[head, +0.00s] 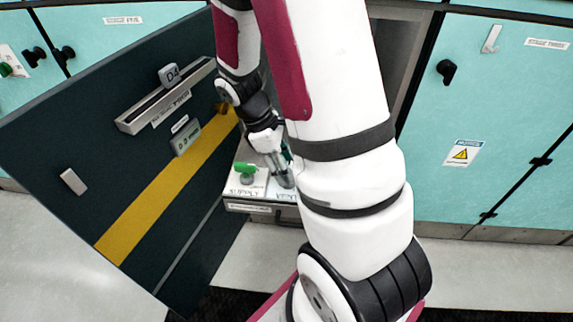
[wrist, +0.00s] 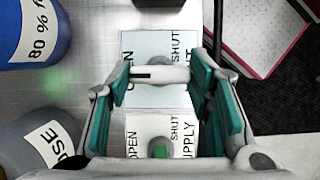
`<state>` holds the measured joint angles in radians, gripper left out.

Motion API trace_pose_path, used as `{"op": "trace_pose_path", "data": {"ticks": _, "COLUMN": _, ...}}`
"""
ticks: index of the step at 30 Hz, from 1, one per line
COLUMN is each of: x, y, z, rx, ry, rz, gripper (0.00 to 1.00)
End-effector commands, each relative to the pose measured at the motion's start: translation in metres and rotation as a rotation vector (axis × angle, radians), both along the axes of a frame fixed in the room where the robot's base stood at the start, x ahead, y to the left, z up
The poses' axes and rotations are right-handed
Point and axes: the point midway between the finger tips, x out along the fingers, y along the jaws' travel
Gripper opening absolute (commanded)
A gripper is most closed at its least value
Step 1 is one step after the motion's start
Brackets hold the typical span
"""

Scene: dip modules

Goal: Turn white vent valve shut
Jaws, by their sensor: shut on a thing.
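The white vent valve handle (wrist: 158,73) lies crosswise in the wrist view on a pale plate, between an OPEN label on the left and a SHUT label on the right. My gripper (wrist: 165,95) has its teal-padded fingers on either side of the handle and is shut on it. The finger contact is partly hidden. In the head view my gripper (head: 281,174) reaches down to the valve panel (head: 262,188) beside the VENT label; the white handle cannot be made out there.
A green supply valve (head: 245,168) stands just left of my gripper; it also shows in the wrist view (wrist: 160,151). A dark panel D4 (head: 100,150) stands close on the left.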

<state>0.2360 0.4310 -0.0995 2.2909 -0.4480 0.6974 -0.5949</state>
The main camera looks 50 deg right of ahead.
Motion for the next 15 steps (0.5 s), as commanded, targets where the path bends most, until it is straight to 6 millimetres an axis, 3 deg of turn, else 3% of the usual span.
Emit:
{"op": "trace_pose_path", "data": {"ticks": 8, "x": -0.0001, "y": -0.0011, "z": 0.0011, "rx": 0.0, "ry": 0.001, "rz": -0.121, "gripper": 0.19}}
{"op": "trace_pose_path", "data": {"ticks": 15, "x": 0.0001, "y": -0.0025, "z": 0.0016, "rx": 0.0, "ry": 0.001, "rz": -0.326, "gripper": 0.19}}
